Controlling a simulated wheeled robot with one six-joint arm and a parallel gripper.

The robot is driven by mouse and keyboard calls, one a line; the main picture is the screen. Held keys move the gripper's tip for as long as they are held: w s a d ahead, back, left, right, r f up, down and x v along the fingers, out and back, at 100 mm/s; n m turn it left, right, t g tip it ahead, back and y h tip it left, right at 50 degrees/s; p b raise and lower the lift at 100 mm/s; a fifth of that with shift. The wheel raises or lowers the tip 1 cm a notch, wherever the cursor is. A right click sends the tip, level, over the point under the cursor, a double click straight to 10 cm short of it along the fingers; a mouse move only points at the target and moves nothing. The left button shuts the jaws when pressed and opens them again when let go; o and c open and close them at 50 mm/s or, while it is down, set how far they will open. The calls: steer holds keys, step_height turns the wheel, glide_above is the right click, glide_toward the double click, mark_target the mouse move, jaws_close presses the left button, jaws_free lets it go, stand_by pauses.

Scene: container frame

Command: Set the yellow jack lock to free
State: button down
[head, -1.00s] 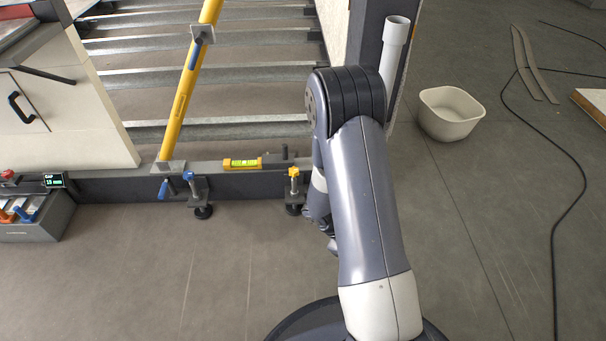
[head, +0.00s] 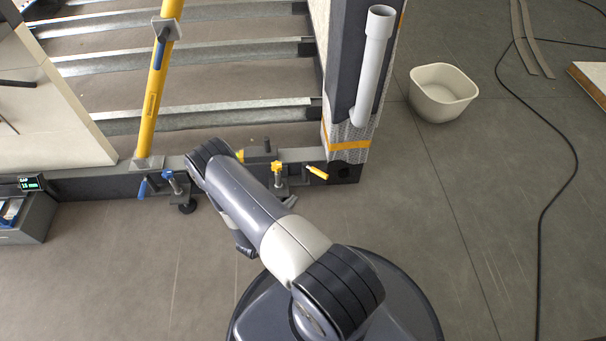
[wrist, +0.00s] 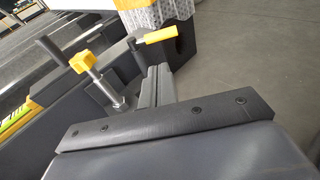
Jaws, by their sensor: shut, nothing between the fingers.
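The yellow jack (head: 277,168) stands at the frame's lower rail, right of my arm's elbow in the head view. Its yellow knob (wrist: 82,62) sits on a metal screw in the wrist view. The lock lever has a yellow handle (head: 318,173) on a dark pivot and points right; the handle also shows in the wrist view (wrist: 158,36). My gripper (wrist: 158,70) is shut and empty, its grey fingers pointing up the picture just below the lever, apparently apart from it. In the head view my arm hides most of the gripper.
A blue-knobbed jack (head: 172,178) stands left of my arm. A yellow diagonal brace (head: 155,90) rises from the rail (head: 100,185). A grey pipe (head: 373,65) stands at the post. A white bin (head: 440,92) and black cable (head: 570,150) lie right.

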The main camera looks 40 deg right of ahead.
steer(key=b, duration=0.4)
glide_toward(316, 171)
steer(key=d+f, duration=0.2)
steer(key=d, duration=0.3)
steer(key=shift+w+d, duration=0.5)
steer(key=shift+d, duration=0.1)
